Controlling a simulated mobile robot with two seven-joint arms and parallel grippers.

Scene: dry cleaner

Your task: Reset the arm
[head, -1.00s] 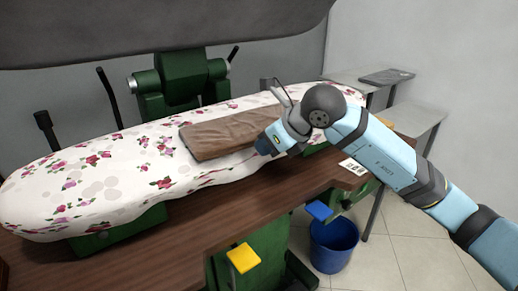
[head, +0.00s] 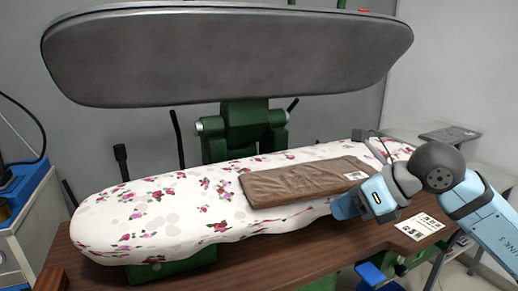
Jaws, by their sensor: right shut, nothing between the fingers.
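My right arm comes in from the right side of the head view. Its gripper (head: 347,207) is shut and empty, just in front of the pressing board's front edge and near the right end of the folded brown garment (head: 290,184). The garment lies flat on the floral pressing board (head: 165,215), with a small white tag at its right end. My left gripper is not in view.
The grey upper press plate (head: 230,55) is raised over the board on a green hinge (head: 240,130). A paper with printed codes (head: 420,226) lies on the wooden tabletop (head: 330,245). A blue-topped cabinet (head: 25,200) stands at left, grey shelves at right.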

